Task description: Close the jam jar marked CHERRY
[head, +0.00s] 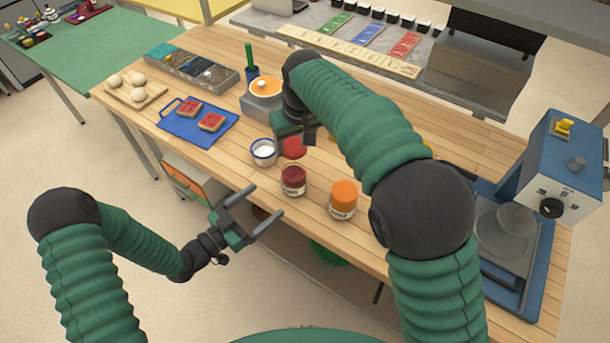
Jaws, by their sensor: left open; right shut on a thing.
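A glass jar of dark red jam (293,183) stands upright and open near the front edge of the wooden table; its label is too small to read. A red lid (293,149) is just behind and above the jar in the picture, apart from its rim. My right gripper (298,138) is shut on this lid; its forearm and wrist partly hide the grip. A second jar (343,200) with an orange lid stands to the right, its label also unreadable. My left gripper (265,202) is open and empty, in front of the table edge, left of the red jar.
A white-filled cup (264,152) stands left of the red jar. Behind are a blue board (190,136), a scale (262,107) with an orange bowl, and a container tray (205,84). A blue mixer (555,165) stands at right. My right arm hides the table's middle.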

